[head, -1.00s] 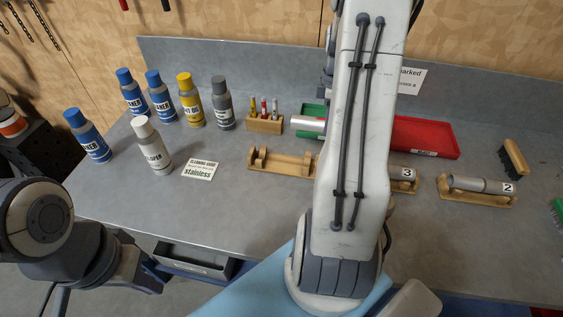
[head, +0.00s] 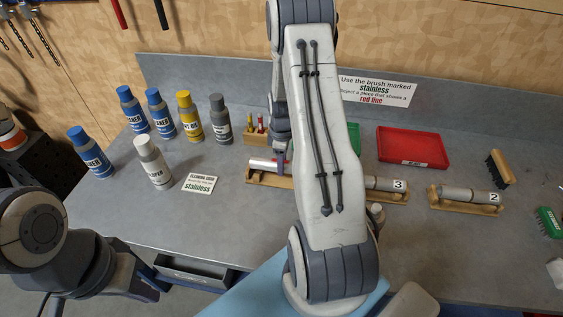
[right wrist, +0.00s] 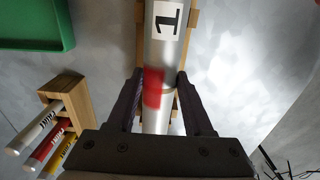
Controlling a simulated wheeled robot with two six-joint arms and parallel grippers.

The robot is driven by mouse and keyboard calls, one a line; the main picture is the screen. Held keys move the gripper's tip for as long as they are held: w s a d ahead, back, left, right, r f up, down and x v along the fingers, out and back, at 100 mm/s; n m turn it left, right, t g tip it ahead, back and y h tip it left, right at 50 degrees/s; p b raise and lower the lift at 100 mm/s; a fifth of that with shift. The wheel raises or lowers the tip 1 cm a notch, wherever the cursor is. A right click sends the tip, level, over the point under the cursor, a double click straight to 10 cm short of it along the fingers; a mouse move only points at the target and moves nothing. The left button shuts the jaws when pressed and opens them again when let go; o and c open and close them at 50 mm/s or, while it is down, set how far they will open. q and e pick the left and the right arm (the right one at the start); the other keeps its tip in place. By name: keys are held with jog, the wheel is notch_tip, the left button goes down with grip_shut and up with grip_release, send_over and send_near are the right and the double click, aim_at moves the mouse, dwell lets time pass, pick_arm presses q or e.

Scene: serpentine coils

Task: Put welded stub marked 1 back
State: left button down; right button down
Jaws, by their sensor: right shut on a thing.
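The welded stub marked 1 (right wrist: 167,45) is a silver cylinder with a black 1 on a white label and a red mark below it. My right gripper (right wrist: 158,82) is shut on it around the red mark. In the head view the stub's shiny end (head: 263,163) shows just above the left wooden cradle (head: 258,181), lined up along it. I cannot tell whether it touches the cradle. My right forearm hides the rest of the stub and part of the cradle. My left gripper (head: 140,288) is low at the left, away from the bench; its fingers are unclear.
Stubs marked 3 (head: 385,184) and 2 (head: 470,194) lie in cradles to the right. A green tray (head: 354,142) and a red tray (head: 412,148) stand behind. A wooden marker holder (head: 256,138) is just behind the left cradle. Several bottles (head: 190,118) stand at the left.

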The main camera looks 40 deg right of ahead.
jog(key=shift+f, duration=0.5)
jog(key=shift+f, duration=0.35)
jog(key=shift+c, duration=1.5)
grip_release()
jog(key=shift+r, duration=0.1)
